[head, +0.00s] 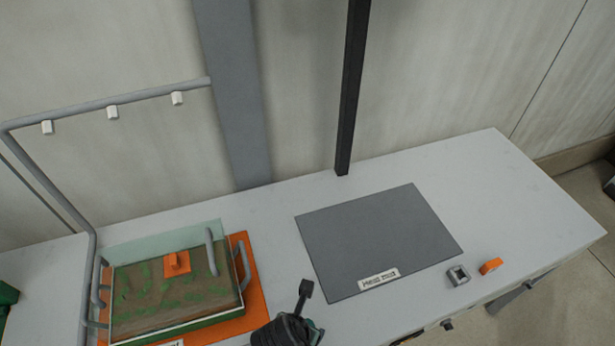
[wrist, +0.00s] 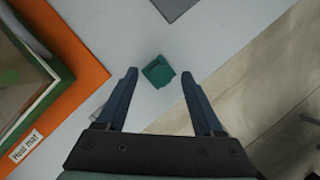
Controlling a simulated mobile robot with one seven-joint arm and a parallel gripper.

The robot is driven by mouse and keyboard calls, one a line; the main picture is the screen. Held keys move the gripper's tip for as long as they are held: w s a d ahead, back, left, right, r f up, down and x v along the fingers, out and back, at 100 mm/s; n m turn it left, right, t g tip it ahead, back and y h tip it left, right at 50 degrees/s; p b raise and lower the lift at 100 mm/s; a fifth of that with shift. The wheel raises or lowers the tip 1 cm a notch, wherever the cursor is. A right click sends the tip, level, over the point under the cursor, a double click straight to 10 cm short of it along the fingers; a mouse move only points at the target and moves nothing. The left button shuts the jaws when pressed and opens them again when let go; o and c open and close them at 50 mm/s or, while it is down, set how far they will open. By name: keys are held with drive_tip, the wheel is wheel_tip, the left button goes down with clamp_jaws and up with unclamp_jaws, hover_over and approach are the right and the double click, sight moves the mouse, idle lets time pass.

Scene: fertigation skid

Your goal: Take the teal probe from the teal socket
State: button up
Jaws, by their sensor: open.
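A small teal block-like piece (wrist: 158,72) shows in the wrist view on the light bench top. It looks like the teal probe in its teal socket, but I cannot tell the two apart from above. My gripper (wrist: 158,74) is open, its two blue fingers on either side of the teal piece in the picture, with clear gaps to both. The height between fingertips and teal piece is hard to judge. In the head view my gripper shows only in part at the bottom edge, and it hides the bench around the teal piece.
An orange mat (head: 254,284) bears a glass-walled tank (head: 240,304) with pipes, just left of my gripper. A grey mat (head: 375,240) lies empty at centre. A grey socket (head: 458,277) and an orange piece (head: 491,266) stand near the front right edge. A black post (head: 352,90) rises behind.

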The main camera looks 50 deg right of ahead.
drive_tip(key=shift+x, duration=2.95)
drive_tip(key=shift+a, duration=0.1)
clamp_jaws()
